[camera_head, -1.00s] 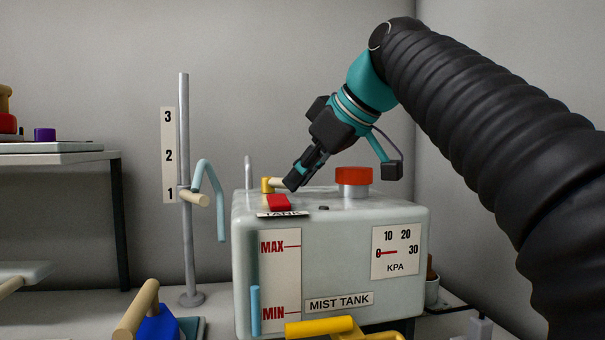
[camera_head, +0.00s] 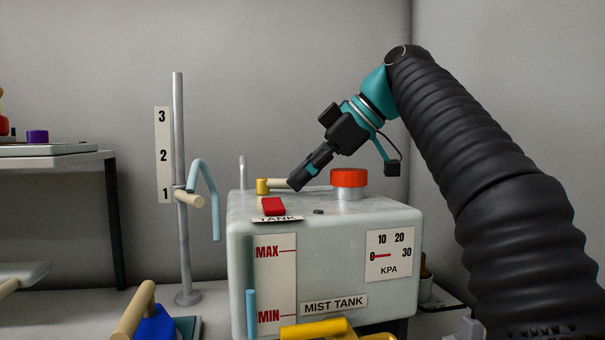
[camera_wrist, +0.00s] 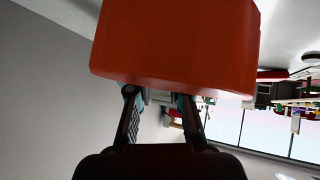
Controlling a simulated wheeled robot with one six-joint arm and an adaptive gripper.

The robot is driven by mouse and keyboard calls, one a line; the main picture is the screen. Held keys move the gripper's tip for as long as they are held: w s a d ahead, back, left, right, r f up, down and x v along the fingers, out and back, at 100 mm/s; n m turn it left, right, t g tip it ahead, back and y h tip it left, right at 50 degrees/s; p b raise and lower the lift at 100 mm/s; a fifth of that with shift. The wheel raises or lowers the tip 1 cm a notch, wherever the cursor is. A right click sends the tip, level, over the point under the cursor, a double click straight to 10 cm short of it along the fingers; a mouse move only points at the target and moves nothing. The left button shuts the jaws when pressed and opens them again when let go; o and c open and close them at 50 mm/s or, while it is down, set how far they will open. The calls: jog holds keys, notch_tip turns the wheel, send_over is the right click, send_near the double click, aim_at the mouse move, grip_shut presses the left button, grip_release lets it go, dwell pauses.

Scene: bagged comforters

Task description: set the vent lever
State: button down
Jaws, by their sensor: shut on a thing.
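The vent lever (camera_head: 278,183) appears to be the pale bar running right from a yellow hub (camera_head: 262,187) on top of the mist tank (camera_head: 330,232). It lies roughly level. My gripper (camera_head: 294,184) reaches down from the upper right and is shut on the lever's right end, hiding that tip. In the wrist view my gripper's two fingers (camera_wrist: 158,101) show below a large red-orange block, and what lies between them is mostly hidden. No label marks the lever's setting.
A red cap (camera_head: 349,178) stands on the tank just right of my gripper; its red-orange side (camera_wrist: 175,45) fills the top of the wrist view. A red rocker (camera_head: 273,206) sits in front of the lever. A post (camera_head: 179,240) with a blue hook stands left.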

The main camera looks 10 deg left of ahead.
jog(key=shift+w+n+g, duration=0.25)
jog(key=shift+n+g, duration=0.05)
jog(key=shift+n, duration=0.2)
jog(key=shift+w, duration=0.1)
dwell(0.3)
jog(key=c, duration=1.1)
grip_release()
